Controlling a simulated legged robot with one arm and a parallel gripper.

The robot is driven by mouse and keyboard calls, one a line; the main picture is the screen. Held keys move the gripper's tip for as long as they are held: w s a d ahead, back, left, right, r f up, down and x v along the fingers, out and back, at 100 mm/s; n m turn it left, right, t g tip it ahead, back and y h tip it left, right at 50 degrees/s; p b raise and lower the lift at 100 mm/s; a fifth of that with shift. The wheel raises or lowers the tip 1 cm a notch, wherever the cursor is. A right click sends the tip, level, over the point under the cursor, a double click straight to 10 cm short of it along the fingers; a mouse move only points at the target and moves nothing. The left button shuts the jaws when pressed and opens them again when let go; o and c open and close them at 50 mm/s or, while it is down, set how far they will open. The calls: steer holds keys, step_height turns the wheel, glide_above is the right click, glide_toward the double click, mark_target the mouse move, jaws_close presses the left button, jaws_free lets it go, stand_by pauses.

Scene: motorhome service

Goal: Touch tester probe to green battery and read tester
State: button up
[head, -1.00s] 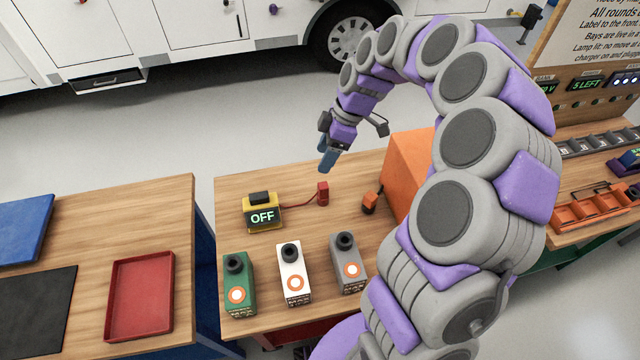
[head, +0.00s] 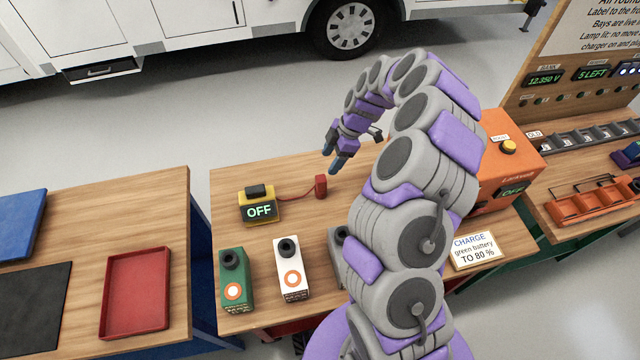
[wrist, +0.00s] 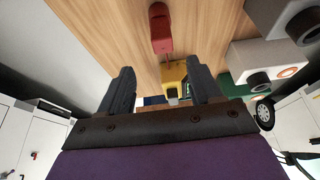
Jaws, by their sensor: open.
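The yellow tester (head: 258,207) stands on the wooden table, its display reading OFF. A red cable joins it to the red probe (head: 320,187), which stands on the table to its right. The green battery (head: 233,278) stands at the table's front left, with a black cap and an orange ring. My gripper (head: 338,166) is above the table, just up and right of the probe, apart from it. In the wrist view my gripper (wrist: 158,90) is open and empty, with the probe (wrist: 160,28) and tester (wrist: 174,80) beyond the fingers.
A white battery (head: 292,270) stands right of the green one; a grey battery (head: 337,240) is partly hidden by my arm. An orange charger (head: 512,160) and a card reading "CHARGE green battery TO 80 %" (head: 476,249) are to the right. A red tray (head: 137,292) lies on the left table.

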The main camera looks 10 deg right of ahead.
mark_target(322, 177)
steer(key=x, duration=0.4)
steer(key=shift+d+f, duration=0.1)
steer(key=shift+f, duration=0.25)
steer(key=b+x, duration=0.1)
steer(key=x, duration=0.4)
steer(key=shift+s, duration=0.2)
steer(key=c, duration=1)
